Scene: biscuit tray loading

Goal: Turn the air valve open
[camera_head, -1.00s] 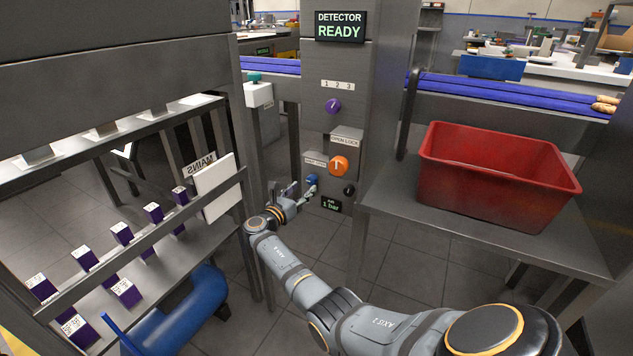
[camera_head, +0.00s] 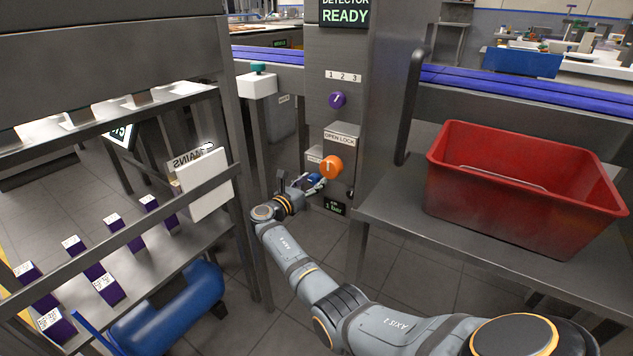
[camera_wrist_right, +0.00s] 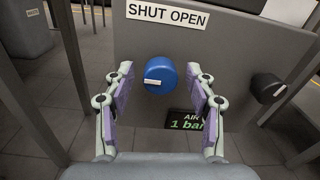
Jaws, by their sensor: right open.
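The air valve is a blue round knob (camera_wrist_right: 161,74) with a white pointer mark lying nearly level, below a SHUT OPEN label (camera_wrist_right: 167,15) in the right wrist view. In the head view the knob (camera_head: 314,179) is partly covered by my gripper. My right gripper (camera_head: 309,186) is open; in the right wrist view its fingers (camera_wrist_right: 158,80) stand on both sides of the knob, with gaps visible. I cannot tell how far the fingertips reach along the knob. A dark display (camera_wrist_right: 187,121) reads AIR 1 bar below it. My left gripper is out of view.
An orange knob (camera_head: 331,167) under OPEN LOCK sits close above the valve. A black knob (camera_head: 351,193) is to its right. A red bin (camera_head: 520,215) stands on the right table. A shelf frame (camera_head: 200,230) with a MAINS box stands left of my arm.

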